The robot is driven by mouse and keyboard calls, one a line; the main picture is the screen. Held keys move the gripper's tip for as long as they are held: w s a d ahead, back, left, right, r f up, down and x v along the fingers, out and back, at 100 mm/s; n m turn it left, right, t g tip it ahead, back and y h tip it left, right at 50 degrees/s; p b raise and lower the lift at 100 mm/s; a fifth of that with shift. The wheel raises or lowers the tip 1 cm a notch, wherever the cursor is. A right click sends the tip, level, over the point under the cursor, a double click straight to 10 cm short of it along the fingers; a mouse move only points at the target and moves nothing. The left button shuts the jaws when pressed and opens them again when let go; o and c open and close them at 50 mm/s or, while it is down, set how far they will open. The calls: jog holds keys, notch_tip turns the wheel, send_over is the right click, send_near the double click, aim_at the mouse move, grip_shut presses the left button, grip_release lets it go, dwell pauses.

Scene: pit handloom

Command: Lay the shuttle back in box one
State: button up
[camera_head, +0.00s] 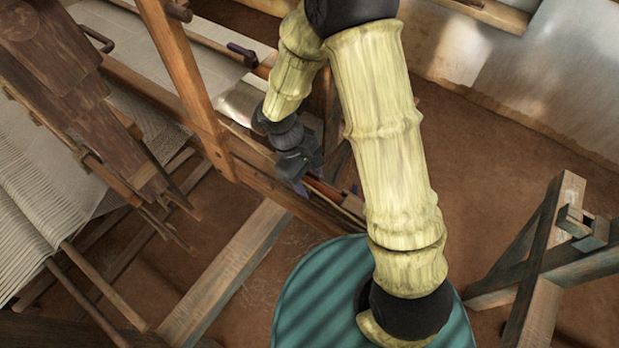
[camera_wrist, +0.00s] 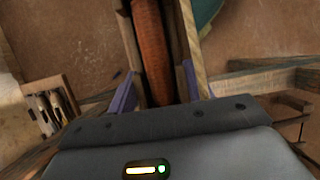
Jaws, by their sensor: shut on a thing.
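The shuttle (camera_wrist: 152,45) is a long reddish-brown wooden piece. In the wrist view it runs between the two purple fingers of my gripper (camera_wrist: 158,88), which is shut on it. Brown wooden walls of a narrow trough, seemingly box one (camera_wrist: 180,40), flank the shuttle on both sides. I cannot tell whether the shuttle touches its floor. In the head view my gripper (camera_head: 302,187) points down at the loom's front beam, at the near end of this trough. A reddish strip of the shuttle (camera_head: 325,189) shows just right of the fingers; the rest is hidden.
The loom's upright post (camera_head: 183,75) and white cloth (camera_head: 35,165) lie to the left. A wooden holder (camera_wrist: 68,90) with several slim tools shows in the wrist view. A wooden trestle (camera_head: 545,260) stands at right. Bare floor (camera_head: 490,150) lies between trestle and wall.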

jog(key=shift+f+b, duration=1.05)
jog(key=shift+f, duration=0.55)
jog(key=shift+s+f, duration=0.1)
jog(key=o, duration=1.1)
jog(key=shift+o, duration=0.7)
jog(key=shift+r+p, duration=0.35)
jog(key=shift+r, duration=0.05)
jog(key=shift+r+p, duration=0.45)
jog(key=shift+r, duration=0.1)
jog(key=shift+r+p, duration=2.55)
jog(key=shift+r, duration=0.6)
